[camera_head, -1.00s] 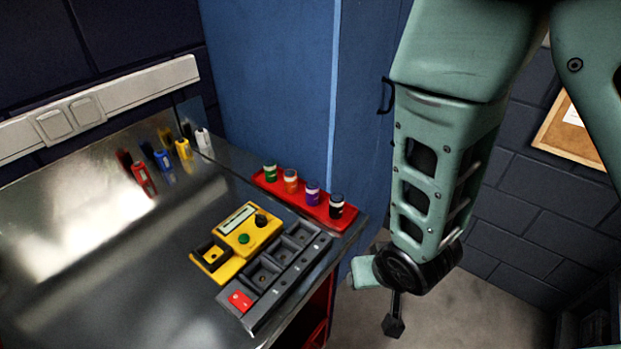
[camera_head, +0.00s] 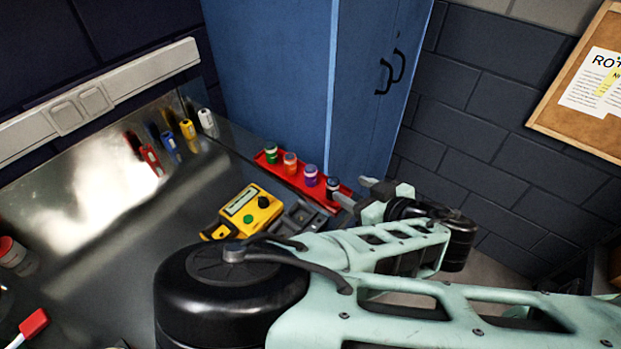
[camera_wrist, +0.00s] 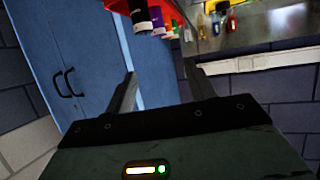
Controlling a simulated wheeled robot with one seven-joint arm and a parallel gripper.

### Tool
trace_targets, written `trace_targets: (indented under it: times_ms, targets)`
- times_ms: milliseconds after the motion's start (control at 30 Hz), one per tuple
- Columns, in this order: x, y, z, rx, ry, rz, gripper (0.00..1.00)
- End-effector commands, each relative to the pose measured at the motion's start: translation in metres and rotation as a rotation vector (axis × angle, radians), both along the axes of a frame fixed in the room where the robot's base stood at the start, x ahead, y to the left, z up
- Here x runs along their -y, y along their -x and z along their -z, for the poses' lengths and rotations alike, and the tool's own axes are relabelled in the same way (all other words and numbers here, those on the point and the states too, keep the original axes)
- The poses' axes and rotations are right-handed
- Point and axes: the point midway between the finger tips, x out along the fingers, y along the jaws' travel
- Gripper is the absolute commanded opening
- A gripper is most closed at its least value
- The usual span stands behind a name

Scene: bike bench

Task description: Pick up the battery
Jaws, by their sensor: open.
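Several small capped cylinders stand in a red tray (camera_head: 279,171) on the bench: green (camera_head: 271,153), orange (camera_head: 290,163), purple (camera_head: 310,175) and black (camera_head: 332,187). Slim red (camera_head: 151,159), blue (camera_head: 170,146), yellow (camera_head: 187,129) and white (camera_head: 206,121) pieces stand farther back. I cannot tell which of these is the battery. My gripper (camera_head: 358,193) is beside the tray's right end, near the black cylinder. In the wrist view my gripper (camera_wrist: 161,88) is open and empty, with the black cylinder (camera_wrist: 141,18) beyond the fingertips.
A yellow device (camera_head: 250,210) with a dial sits on the metal bench, beside a grey slotted holder (camera_head: 300,216) partly hidden by my arm. A blue cabinet (camera_head: 275,70) stands behind the tray. A red-ended tool (camera_head: 34,323) lies at lower left.

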Motion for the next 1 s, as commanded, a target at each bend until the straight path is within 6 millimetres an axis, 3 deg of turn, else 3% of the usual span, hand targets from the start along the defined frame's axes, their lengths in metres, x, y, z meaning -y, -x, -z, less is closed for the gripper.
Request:
trace_targets:
  times_ms: [33,367,700,1000]
  targets:
    - [-0.003,-0.003,0.009,0.003,-0.003,-0.002,0.55]
    - [-0.019,-0.026,0.021,0.003,-0.001,0.001,0.55]
    - [-0.052,-0.073,0.036,0.001,0.003,0.001,0.55]
    - [-0.061,-0.086,0.044,0.000,0.002,0.001,0.55]
